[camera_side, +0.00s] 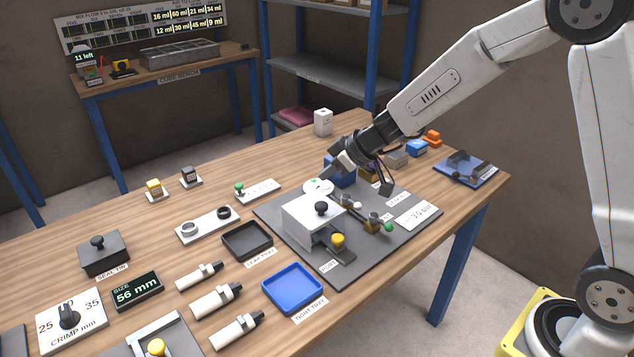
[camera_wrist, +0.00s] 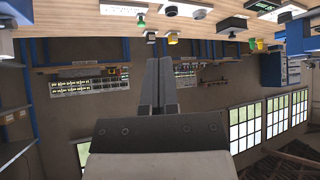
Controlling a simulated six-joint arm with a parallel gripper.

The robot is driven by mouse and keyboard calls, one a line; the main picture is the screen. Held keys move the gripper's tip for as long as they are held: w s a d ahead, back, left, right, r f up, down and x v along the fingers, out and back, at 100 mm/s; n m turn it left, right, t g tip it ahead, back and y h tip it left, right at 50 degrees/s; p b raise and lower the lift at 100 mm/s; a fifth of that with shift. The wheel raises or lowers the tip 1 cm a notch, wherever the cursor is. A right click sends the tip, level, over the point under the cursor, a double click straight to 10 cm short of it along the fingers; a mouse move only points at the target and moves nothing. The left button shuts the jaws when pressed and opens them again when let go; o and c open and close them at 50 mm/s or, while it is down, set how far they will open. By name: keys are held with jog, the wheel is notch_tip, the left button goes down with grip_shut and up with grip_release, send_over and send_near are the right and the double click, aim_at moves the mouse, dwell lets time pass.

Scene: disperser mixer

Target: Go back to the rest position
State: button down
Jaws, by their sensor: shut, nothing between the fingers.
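My gripper (camera_side: 328,173) hangs over the back of the dark grey mat (camera_side: 330,270), beside the white box fixture (camera_side: 310,218) with a black knob. It is close to a round white disc (camera_side: 318,187) behind that box. I cannot tell whether the fingertips touch anything there. In the wrist view the two grey fingers (camera_wrist: 159,64) lie together and hold nothing. That view points across the room, with the table edge (camera_wrist: 110,30) along its top.
A blue tray (camera_side: 292,288) and a black tray (camera_side: 247,241) lie left of the mat. Several white bottles (camera_side: 216,300) lie farther left. Small coloured blocks (camera_side: 416,148) and a blue stand (camera_side: 465,167) are at the right. The air above the table's left half is clear.

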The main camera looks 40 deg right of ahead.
jog(key=shift+s, duration=0.1)
jog(key=s+d+f+m+g+h, duration=0.1)
jog(key=s+f+m+g+h, duration=0.1)
jog(key=s, duration=0.9)
jog(key=s+d+f+m+g+h, duration=0.1)
jog(key=s+f+m+g+h, duration=0.1)
jog(key=s, duration=0.9)
jog(key=shift+d+m+g, duration=0.2)
jog(key=shift+m+g, duration=0.3)
jog(key=shift+m, duration=0.2)
